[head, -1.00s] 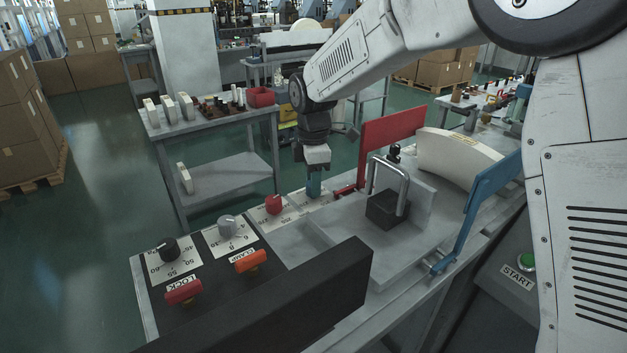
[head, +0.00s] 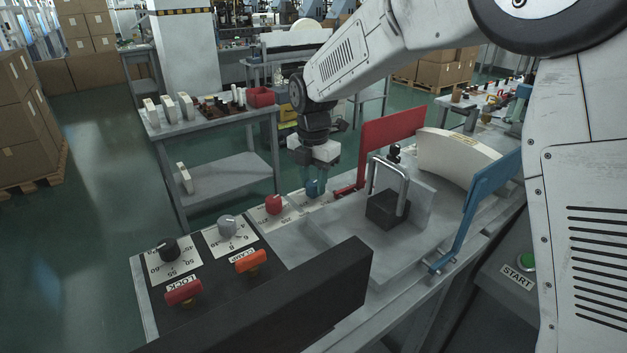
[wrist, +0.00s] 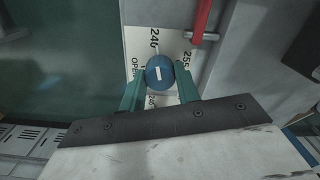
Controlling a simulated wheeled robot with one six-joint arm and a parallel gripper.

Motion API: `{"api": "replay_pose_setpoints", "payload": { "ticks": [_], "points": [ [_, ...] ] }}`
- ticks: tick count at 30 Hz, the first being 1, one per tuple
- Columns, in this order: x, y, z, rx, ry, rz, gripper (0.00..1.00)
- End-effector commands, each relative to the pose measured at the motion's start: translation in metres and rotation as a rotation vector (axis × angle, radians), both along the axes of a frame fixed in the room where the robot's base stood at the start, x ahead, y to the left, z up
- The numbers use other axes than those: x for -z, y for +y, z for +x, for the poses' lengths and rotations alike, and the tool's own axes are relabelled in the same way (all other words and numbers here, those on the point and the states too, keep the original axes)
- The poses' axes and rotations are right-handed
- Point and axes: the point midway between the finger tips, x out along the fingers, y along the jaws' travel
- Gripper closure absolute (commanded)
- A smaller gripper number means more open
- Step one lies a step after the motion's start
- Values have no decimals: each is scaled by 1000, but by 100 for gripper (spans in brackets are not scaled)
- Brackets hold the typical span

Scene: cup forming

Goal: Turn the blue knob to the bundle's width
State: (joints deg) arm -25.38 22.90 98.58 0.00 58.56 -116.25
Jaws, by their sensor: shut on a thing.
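The blue knob (wrist: 160,73) sits on a white dial plate (wrist: 139,40) in the wrist view, with a white mark on its top. The plate shows 240, 255 and part of the word OPEN. My gripper (wrist: 160,88) has its two teal fingers shut on the knob, one on each side. In the head view my gripper (head: 315,186) reaches down over the dial and mostly hides the knob. The bundle, a curved cream stack (head: 460,158), stands between a red plate (head: 392,140) and a blue plate (head: 486,205).
A red knob (head: 273,204), a grey knob (head: 227,224) and a black knob (head: 167,248) line the panel left of my gripper. Red LOCK (head: 184,291) and orange CLAMP (head: 250,261) handles stand nearer. A block with a metal handle (head: 387,205) stands to the right.

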Motion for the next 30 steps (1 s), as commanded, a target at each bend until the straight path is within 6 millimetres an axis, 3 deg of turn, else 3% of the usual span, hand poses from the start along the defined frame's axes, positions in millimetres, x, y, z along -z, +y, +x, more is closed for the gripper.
{"api": "replay_pose_setpoints", "payload": {
  "ticks": [15,16,18,26,30],
  "points": [
    [-2,1,1,-21,-6,3,91],
    [-2,1,1,-21,-6,3,65],
    [-2,1,1,-21,-5,3,46],
    [-1,0,1,-20,-2,1,46],
    [-10,0,1,-20,-4,2,46]
  ]
}}
